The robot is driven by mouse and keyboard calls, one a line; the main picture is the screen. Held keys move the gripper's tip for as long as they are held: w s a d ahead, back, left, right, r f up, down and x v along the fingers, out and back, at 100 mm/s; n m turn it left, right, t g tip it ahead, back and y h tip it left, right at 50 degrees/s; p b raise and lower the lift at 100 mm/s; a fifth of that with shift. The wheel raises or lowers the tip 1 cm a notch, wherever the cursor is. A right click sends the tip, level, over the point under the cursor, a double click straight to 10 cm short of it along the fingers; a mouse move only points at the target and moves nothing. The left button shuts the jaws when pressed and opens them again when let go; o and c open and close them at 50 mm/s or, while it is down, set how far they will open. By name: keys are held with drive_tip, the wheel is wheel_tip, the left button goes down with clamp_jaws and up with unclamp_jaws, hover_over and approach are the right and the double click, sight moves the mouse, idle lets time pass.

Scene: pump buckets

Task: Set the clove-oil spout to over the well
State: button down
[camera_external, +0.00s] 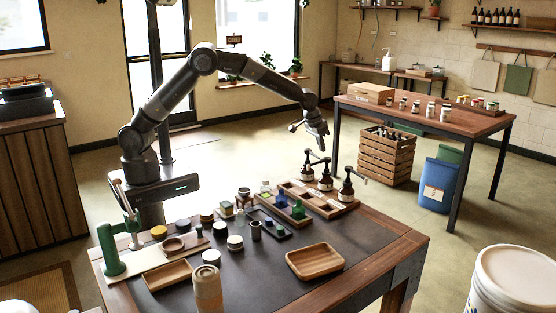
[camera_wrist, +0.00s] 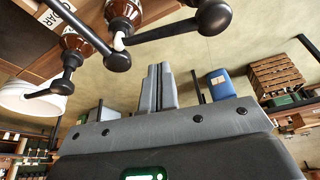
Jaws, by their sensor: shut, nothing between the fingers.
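Three amber pump bottles with black pump heads stand upright in a row at the back of a wooden rack (camera_external: 330,208): the left bottle (camera_external: 307,172), the middle bottle (camera_external: 326,181) and the right bottle (camera_external: 346,191). Square wells lie in the rack in front of them. I cannot read which bottle holds clove oil. The wrist view shows amber bottles close up (camera_wrist: 124,12) (camera_wrist: 75,42), with black pump arms ending in round knobs, and one partly cut-off label.
The dark-topped table (camera_external: 387,253) also carries a wooden tray (camera_external: 315,262), jars, small coloured bottles and a green press (camera_external: 110,255). A slatted crate (camera_external: 386,158), blue bin (camera_external: 438,186) and second table (camera_external: 420,117) stand behind. A white bucket (camera_external: 515,280) is front right.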

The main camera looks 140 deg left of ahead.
drive_tip(key=shift+s+d+f, duration=0.2)
drive_tip(key=shift+d+f, duration=0.4)
drive_tip(key=shift+d, duration=0.15)
drive_tip(key=shift+d, duration=0.55)
drive_tip(key=s+d+m+t+h, duration=0.1)
drive_tip(key=s+d+m, duration=0.3)
drive_tip(key=m, duration=0.4)
drive_tip(key=shift+d+m+t+h, duration=0.2)
drive_tip(key=shift+m+t+h, duration=0.2)
drive_tip(key=shift+t, duration=0.4)
drive_tip(key=shift+a, duration=0.1)
drive_tip(key=shift+a, duration=0.7)
